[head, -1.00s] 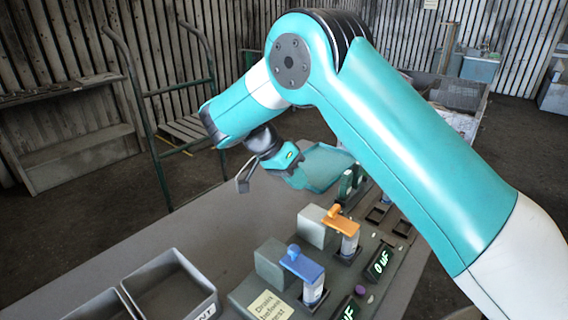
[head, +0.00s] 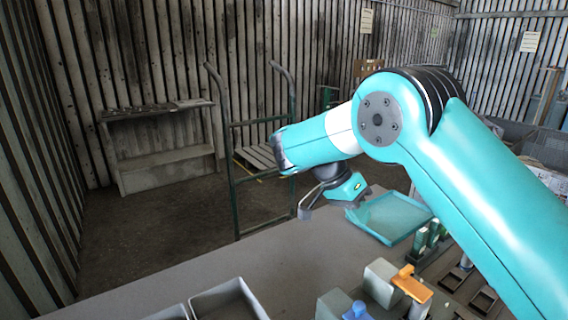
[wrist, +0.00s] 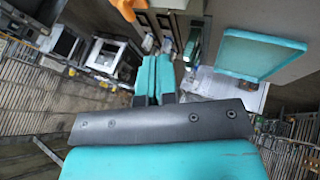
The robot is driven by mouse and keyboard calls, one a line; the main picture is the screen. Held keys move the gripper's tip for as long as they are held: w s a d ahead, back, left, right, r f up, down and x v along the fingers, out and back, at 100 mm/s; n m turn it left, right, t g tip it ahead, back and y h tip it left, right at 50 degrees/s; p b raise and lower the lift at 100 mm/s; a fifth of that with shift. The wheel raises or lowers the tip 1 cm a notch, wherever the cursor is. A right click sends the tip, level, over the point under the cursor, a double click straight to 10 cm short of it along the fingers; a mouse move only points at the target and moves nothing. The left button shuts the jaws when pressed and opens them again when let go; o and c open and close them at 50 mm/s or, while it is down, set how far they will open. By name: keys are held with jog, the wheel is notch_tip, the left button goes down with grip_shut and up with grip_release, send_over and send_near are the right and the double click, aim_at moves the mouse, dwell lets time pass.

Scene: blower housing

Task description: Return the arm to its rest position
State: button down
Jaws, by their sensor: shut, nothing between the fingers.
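My teal arm reaches in from the right side of the head view and bends down at the elbow. My gripper hangs over the table beside the teal tray, and its fingertips are hard to make out in the head view. In the wrist view my gripper (wrist: 153,82) has its two teal fingers together with nothing between them. It is clear of the objects below. The teal tray (head: 392,217) lies at the far end of the table and also shows in the wrist view (wrist: 258,54).
On the grey table (head: 200,275) stand an orange-topped fixture (head: 412,285), a blue-topped one (head: 357,312) and open grey bins (head: 228,302). A green-framed cart (head: 232,165) and a wooden bench (head: 165,168) stand beyond the table, with open floor between.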

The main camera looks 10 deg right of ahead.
jog(key=s+r+n+t+y, duration=0.35)
jog(key=s+r+n, duration=0.35)
jog(key=n, duration=0.3)
jog(key=s+a+n+y, duration=0.3)
jog(key=s+n, duration=0.2)
jog(key=s, duration=0.6)
jog(key=s+a+r+n+y, duration=0.1)
jog(key=s+a+n+y, duration=0.3)
jog(key=s, duration=0.7)
jog(key=shift+s+a+r+n+g+b, duration=0.2)
jog(key=shift+a+n+g+b, duration=0.05)
jog(key=shift+n+g+b, duration=0.2)
